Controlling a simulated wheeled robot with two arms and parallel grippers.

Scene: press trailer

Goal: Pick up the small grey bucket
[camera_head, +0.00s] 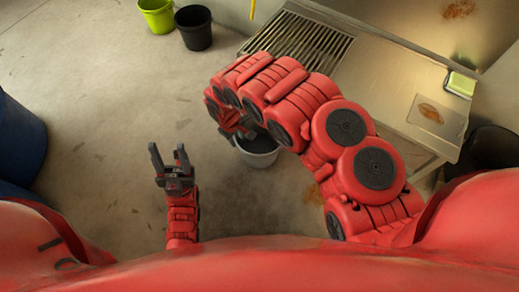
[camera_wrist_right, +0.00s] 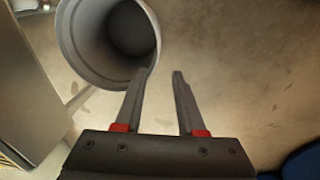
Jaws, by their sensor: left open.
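The small grey bucket (camera_head: 258,158) stands on the floor, partly covered by my right arm in the head view. In the right wrist view the bucket (camera_wrist_right: 72,45) is at the upper left, its round mouth facing the camera. My right gripper (camera_wrist_right: 162,71) is open, with nothing seen between its fingers. Its left fingertip overlaps the bucket's rim in that view; I cannot tell whether they touch. In the head view my right gripper (camera_head: 240,131) is mostly hidden by its arm at the bucket's upper left. My left gripper (camera_head: 170,156) is open and empty, left of the bucket.
A green bucket (camera_head: 157,16) and a black bucket (camera_head: 194,28) stand at the top. A metal counter with a slatted rack (camera_head: 300,42) is at the upper right, with a green-and-white item (camera_head: 461,84) on it. Blue barrels (camera_head: 18,145) stand at left. Floor between is clear.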

